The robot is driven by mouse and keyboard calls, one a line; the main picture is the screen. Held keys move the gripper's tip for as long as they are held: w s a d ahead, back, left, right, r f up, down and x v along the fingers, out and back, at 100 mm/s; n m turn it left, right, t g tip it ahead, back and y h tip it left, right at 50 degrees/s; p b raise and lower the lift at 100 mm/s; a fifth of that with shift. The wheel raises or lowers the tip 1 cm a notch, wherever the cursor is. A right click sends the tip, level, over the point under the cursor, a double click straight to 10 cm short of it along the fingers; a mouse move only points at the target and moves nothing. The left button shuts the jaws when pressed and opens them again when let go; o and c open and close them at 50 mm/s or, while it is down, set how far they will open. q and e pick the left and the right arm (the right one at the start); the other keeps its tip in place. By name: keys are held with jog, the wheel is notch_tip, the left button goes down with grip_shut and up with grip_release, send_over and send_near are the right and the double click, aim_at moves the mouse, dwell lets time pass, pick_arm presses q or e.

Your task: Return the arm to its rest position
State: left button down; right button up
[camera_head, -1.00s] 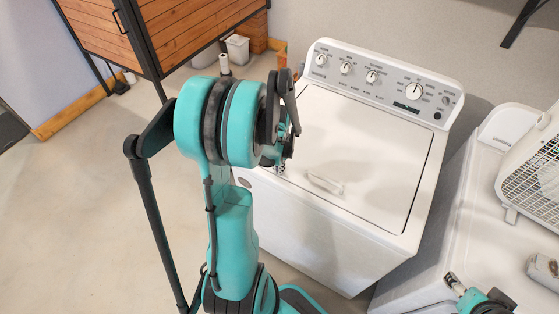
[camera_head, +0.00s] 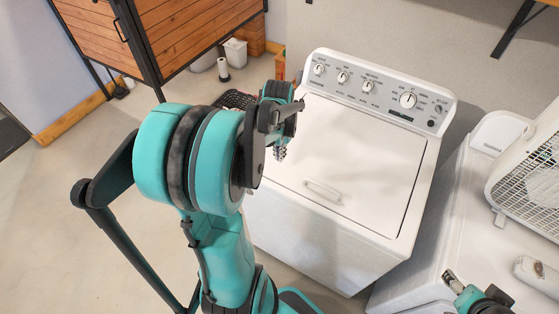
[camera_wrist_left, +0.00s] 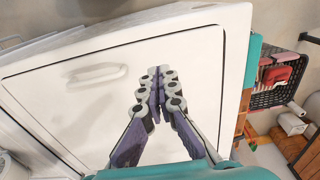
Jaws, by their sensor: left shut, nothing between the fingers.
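My left arm (camera_head: 225,245) rises from the bottom of the head view, with its large teal joint in front of the washer's left side. My left gripper (camera_head: 281,152) shows small beyond that joint, over the left edge of the washer's lid. In the wrist view the left gripper (camera_wrist_left: 157,92) has its fingertips together with nothing between them, above the white lid. Part of it is hidden behind the arm in the head view. My right gripper (camera_head: 450,277) shows at the bottom right, by the second white machine; its jaws are too small to judge.
The white washer (camera_head: 345,150) has its lid closed. A second white machine (camera_head: 470,205) stands to the right, with a white basket (camera_head: 535,180) on it. A wooden cabinet (camera_head: 165,40) is at the upper left. A dark basket (camera_wrist_left: 285,75) is beside the washer. The floor at left is clear.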

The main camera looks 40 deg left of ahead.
pick_arm(q)
jog(key=shift+r, duration=0.5)
jog(key=s+d+f+m+t+b, duration=0.1)
jog(key=d+b, duration=0.4)
jog(key=d, duration=0.6)
jog(key=s+d+f+m+t+b, duration=0.1)
jog(key=d+t+b, duration=0.4)
jog(key=d, duration=0.6)
jog(key=shift+s+f+m+t+b, duration=0.3)
jog(key=shift+s+f+b, duration=0.45)
jog(key=shift+f, duration=0.2)
